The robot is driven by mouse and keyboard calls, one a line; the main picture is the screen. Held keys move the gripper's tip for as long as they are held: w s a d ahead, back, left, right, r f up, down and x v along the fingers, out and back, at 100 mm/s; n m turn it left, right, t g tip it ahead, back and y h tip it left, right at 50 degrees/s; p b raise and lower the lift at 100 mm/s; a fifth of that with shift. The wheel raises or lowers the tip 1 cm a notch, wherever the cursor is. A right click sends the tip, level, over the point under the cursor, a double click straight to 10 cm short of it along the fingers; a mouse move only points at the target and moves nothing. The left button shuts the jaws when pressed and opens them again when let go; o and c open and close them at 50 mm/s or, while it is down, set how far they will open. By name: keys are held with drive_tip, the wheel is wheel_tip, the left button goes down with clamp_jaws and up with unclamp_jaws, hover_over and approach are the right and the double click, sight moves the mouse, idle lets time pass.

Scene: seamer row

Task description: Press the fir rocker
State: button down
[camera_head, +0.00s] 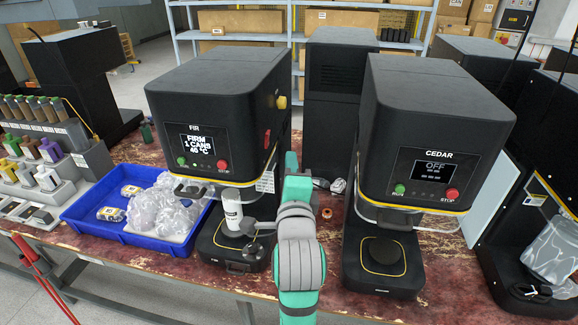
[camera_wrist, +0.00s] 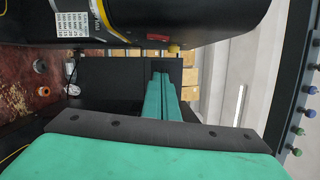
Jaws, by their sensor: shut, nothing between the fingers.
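The FIR machine (camera_head: 219,105) is a black seamer with a lit screen reading "FIRM 1 CANS 40 °C", and green and red buttons on its front. A yellow knob (camera_head: 281,102) and a small red part (camera_head: 267,138) sit on its right side; I cannot tell for sure which is the rocker. My gripper (camera_head: 291,160) is shut and empty, pointing up beside that side, with no clear contact. In the wrist view its teal fingers (camera_wrist: 160,80) are together, just below a yellow part (camera_wrist: 173,47) on the machine's side.
A white can (camera_head: 232,208) stands on the FIR machine's base. The CEDAR machine (camera_head: 434,130), its screen reading "OFF", stands to the right, leaving a narrow gap for my arm. A blue tray (camera_head: 130,239) with plastic bags lies left. An orange ring (camera_head: 326,213) lies on the table.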

drive_tip(key=w+a, duration=0.4)
drive_tip(key=w, duration=0.4)
drive_tip(key=s+d+r, duration=0.1)
drive_tip(key=s+d, duration=0.2)
drive_tip(key=s, duration=0.8)
drive_tip(key=shift+s+d+r, duration=0.15)
drive_tip(key=shift+d, duration=0.15)
